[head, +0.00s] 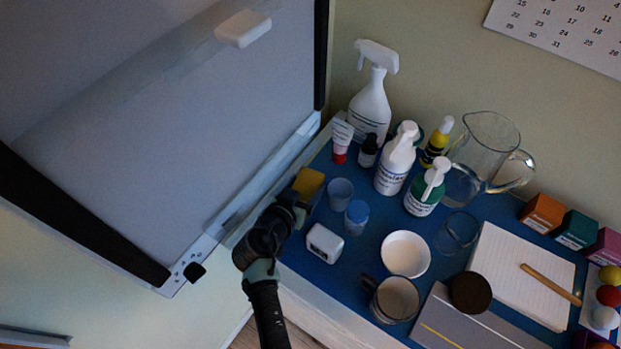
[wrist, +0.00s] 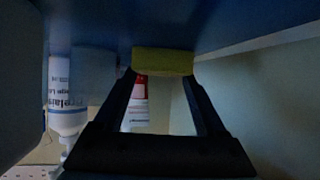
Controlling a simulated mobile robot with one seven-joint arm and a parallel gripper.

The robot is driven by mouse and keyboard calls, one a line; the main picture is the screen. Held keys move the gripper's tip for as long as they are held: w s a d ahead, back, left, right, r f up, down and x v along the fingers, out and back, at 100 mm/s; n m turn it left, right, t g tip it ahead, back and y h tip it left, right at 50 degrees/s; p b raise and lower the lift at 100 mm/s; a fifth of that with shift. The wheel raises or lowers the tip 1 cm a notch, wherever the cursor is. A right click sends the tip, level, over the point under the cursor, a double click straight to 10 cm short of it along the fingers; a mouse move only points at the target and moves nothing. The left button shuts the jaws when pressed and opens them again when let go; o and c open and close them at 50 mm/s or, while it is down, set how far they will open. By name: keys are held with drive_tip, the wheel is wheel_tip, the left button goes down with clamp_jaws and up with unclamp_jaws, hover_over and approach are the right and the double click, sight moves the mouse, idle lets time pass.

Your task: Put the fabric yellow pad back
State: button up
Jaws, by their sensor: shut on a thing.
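The yellow pad (head: 308,184) is at the left edge of the blue tabletop in the head view, at the end of my arm. My gripper (head: 298,200) is shut on it. In the wrist view the yellow pad (wrist: 162,61) sits between the two fingertips of my gripper (wrist: 163,72), close against the blue surface. Whether the pad touches that surface, I cannot tell. My arm hides part of the pad's near side in the head view.
A red-and-white tube (head: 341,141) and several bottles stand behind. A whiteboard (head: 170,130) with a white eraser (head: 243,29) is at left.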

drive_tip(key=shift+s+f, duration=0.2)
drive_tip(key=shift+s, duration=0.1)
drive_tip(key=o, duration=1)
drive_tip(key=shift+s+a, duration=0.1)
drive_tip(key=shift+o, duration=1.3)
drive_tip(key=shift+s+a, duration=0.1)
drive_tip(key=shift+a, duration=0.05)
drive_tip(key=v, duration=0.5)
drive_tip(key=shift+s+a, duration=0.3)
drive_tip(key=shift+a, duration=0.15)
drive_tip(key=shift+s+a+r, duration=0.2)
drive_tip(key=shift+s+r, duration=0.05)
drive_tip(key=shift+s, duration=0.25)
